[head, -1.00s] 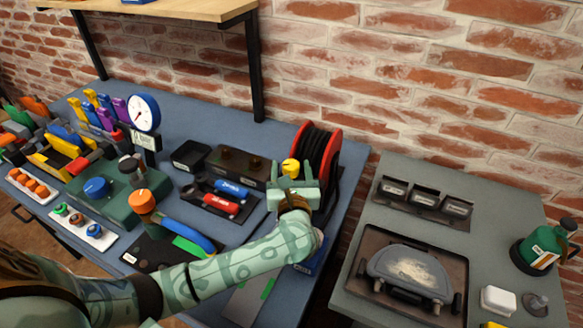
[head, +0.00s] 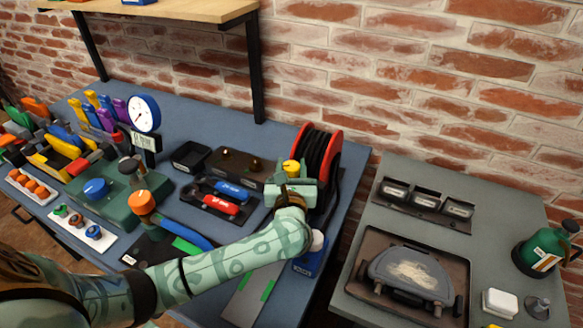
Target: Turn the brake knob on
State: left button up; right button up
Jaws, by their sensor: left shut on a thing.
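The red cable reel (head: 334,152), wound with black hose or cable, stands at the right end of the blue bench. A yellow knob (head: 291,166), which I take to be the brake knob, sits at the reel's lower left front. My left gripper (head: 294,175) is at this knob and shut on it. The gripper body hides the lower part of the knob and the reel's base. I cannot read the knob's on or off position. My right gripper is not in view.
A tray with a blue and a red tool (head: 221,204) lies left of the gripper, with a dark box (head: 235,166) behind. A blue container (head: 311,256) is below my wrist. A grey bench (head: 365,207) stands to the right, past a gap.

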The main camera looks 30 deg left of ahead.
pick_arm(q)
jog(key=shift+m+t+h+b, duration=0.25)
jog(key=shift+m+t+h, duration=0.3)
jog(key=shift+m+h, duration=1)
jog(key=shift+m+t+h+b, duration=0.25)
jog(key=shift+m+t+h, duration=0.5)
jog(key=shift+h, duration=1.4)
jog(key=shift+m+h, duration=0.3)
jog(key=o, duration=1)
jog(key=shift+c, duration=0.2)
jog(key=s+p, duration=0.1)
jog(key=s, duration=1.5)
jog(key=shift+s+p, duration=0.2)
jog(key=shift+p, duration=0.1)
jog(key=shift+d, duration=0.1)
